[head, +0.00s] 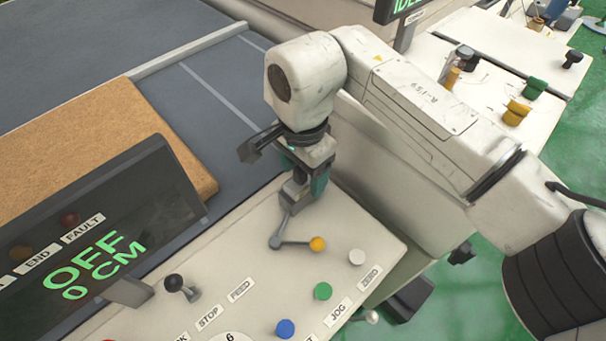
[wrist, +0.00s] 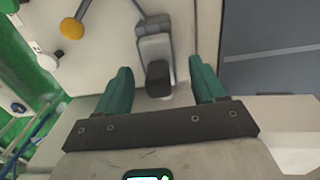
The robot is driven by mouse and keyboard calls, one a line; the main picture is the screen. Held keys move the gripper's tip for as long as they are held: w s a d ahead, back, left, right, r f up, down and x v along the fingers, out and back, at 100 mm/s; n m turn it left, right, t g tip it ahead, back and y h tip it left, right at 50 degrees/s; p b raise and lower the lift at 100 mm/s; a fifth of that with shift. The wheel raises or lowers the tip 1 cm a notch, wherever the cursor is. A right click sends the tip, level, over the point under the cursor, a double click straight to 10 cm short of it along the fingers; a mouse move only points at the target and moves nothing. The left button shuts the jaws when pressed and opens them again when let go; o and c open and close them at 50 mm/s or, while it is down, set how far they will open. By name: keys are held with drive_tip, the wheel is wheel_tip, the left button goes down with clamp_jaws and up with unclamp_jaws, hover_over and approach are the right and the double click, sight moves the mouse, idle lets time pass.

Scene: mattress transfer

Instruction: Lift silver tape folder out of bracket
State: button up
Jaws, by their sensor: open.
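A silver-grey upright piece that looks like the tape folder (head: 295,193) stands at the back edge of the cream control panel. In the wrist view the grey piece (wrist: 155,48) has a dark block at its near end. My gripper (wrist: 160,78) is open, with one teal finger on each side of this piece and visible gaps between. In the head view my gripper (head: 304,172) points down over it, and its body and fingers hide part of the piece. I cannot make out the bracket separately from the folder, nor whether the fingers touch anything.
A crank lever with an orange knob (head: 317,243) lies just in front. The cream panel (head: 225,255) also carries green, white and blue buttons and a black-knobbed lever (head: 174,283). A display reading OFF (head: 100,240) and a brown mattress piece (head: 110,130) are at left.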

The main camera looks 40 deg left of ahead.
drive_tip(key=shift+f, duration=0.3)
drive_tip(key=shift+c, duration=0.4)
clamp_jaws()
